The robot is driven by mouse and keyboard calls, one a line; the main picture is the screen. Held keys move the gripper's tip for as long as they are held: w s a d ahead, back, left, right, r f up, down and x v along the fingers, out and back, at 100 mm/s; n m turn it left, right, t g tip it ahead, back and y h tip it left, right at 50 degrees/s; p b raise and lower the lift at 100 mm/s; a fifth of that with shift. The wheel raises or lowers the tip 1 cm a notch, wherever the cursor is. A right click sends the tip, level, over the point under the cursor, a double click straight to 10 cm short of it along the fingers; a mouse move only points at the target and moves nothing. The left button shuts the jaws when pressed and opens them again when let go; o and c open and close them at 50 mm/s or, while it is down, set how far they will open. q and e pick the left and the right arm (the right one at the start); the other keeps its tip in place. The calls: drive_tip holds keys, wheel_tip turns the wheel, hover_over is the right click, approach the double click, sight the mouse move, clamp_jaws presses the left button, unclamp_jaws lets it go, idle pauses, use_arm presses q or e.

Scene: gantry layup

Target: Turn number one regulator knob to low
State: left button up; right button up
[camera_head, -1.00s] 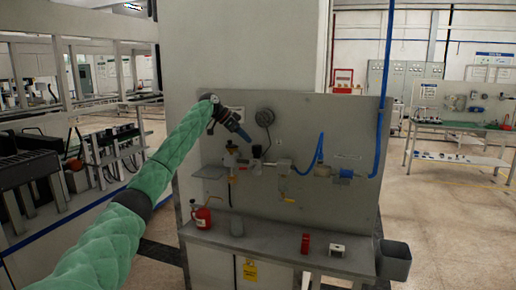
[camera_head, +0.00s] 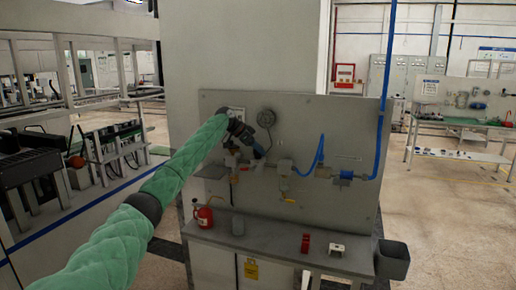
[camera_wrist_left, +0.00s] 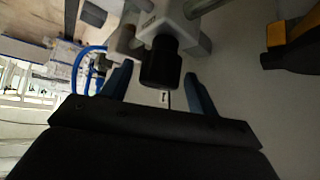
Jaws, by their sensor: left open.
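The black regulator knob (camera_wrist_left: 160,62) shows in the left wrist view, on a grey fitting (camera_wrist_left: 150,22) of the panel's air line. My left gripper (camera_wrist_left: 156,74) is open, one finger on each side of the knob in that view. I cannot tell whether either finger touches it. In the head view my left gripper (camera_head: 258,151) is at the upper middle of the grey panel (camera_head: 335,205) and hides most of the regulator. The knob's setting marks are not readable. My right gripper is in neither view.
Blue hose (camera_head: 320,152) and a blue-ended fitting (camera_head: 345,174) lie to the right along the line. A yellow-handled valve (camera_head: 289,201) hangs below. A red can (camera_head: 203,216), a red block (camera_head: 305,243) and a grey bin (camera_head: 392,260) are at the bench. A yellow part (camera_wrist_left: 290,27) is at the wrist view's upper right.

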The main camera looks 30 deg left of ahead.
use_arm(q)
drive_tip(key=c, duration=1)
drive_tip(key=shift+n, duration=0.3)
